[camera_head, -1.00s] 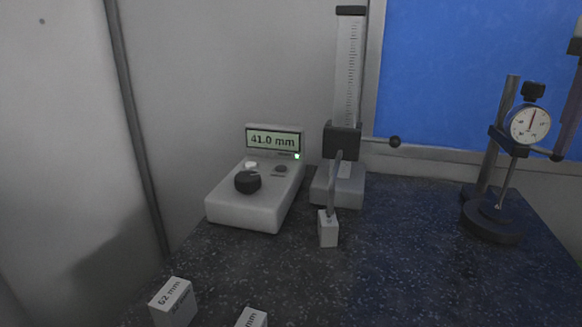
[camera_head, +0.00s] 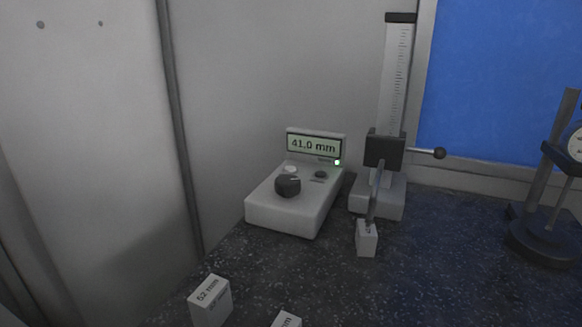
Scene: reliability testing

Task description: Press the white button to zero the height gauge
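The height gauge's readout box (camera_head: 283,214) stands on the dark speckled surface, its display (camera_head: 314,146) reading 41.0 mm with a small green light lit. The white button (camera_head: 291,169) is on the box's sloped top, behind a large black knob (camera_head: 288,185). A smaller dark button (camera_head: 320,174) is to its right. The height gauge (camera_head: 396,85) stands right of the box, with a scaled column and a black slider (camera_head: 385,149). Its pointer reaches down to a small white block (camera_head: 367,240); whether they touch is unclear. Neither gripper shows in the head view.
A white block marked 52 mm or 62 mm (camera_head: 210,300) is at the front left, with another block (camera_head: 287,319) cut off beside it. A dial indicator on a stand (camera_head: 548,235) is at the right edge. The surface between is clear. A wall closes off the left.

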